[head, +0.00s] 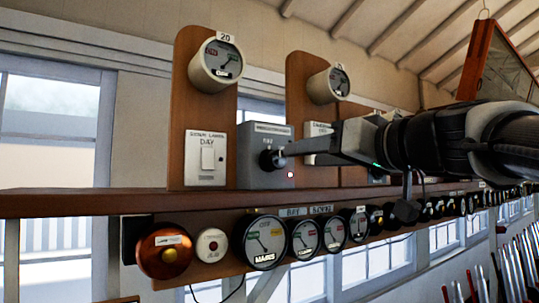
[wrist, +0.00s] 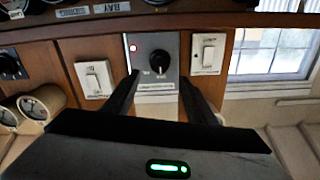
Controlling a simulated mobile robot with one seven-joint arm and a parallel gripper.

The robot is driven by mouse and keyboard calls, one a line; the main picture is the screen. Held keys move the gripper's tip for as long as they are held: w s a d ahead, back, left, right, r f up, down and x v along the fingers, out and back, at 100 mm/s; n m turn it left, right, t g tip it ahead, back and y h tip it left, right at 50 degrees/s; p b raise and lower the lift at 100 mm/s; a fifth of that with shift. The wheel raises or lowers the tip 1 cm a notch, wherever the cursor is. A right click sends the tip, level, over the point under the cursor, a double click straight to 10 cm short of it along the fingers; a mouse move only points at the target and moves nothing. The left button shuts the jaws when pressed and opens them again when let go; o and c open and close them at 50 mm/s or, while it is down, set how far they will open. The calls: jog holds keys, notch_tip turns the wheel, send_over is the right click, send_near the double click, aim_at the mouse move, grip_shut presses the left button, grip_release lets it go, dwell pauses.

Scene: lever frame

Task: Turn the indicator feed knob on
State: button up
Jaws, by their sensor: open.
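The knob is a round black knob (head: 268,160) on the front of a grey metal box (head: 254,180) that stands on a wooden shelf. The marks around the knob are too small to read surely. My gripper (head: 287,152) reaches in from the right, its tips close to the knob. In the wrist view my gripper (wrist: 160,78) is open and empty, its fingers either side of the knob; contact cannot be told.
A white switch labelled DAY (head: 207,157) is left of the box, and another white switch (wrist: 208,53) shows in the wrist view. Round gauges (head: 216,65) sit above. The shelf edge (head: 100,202) runs below, with a row of dials (head: 264,242) under it.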

aim_at(280, 160)
jog(key=p+x, duration=0.1)
jog(key=x, duration=0.8)
jog(key=shift+p, duration=0.4)
jog(key=c, duration=1)
jog(key=shift+c, duration=0.2)
jog(key=shift+f+m, duration=0.1)
jog(key=shift+m, duration=0.2)
jog(key=m+b, duration=0.2)
jog(key=m, duration=0.1)
jog(key=shift+f, duration=0.1)
jog(key=m+b, duration=0.1)
jog(key=m, duration=0.5)
jog(key=shift+d, duration=0.1)
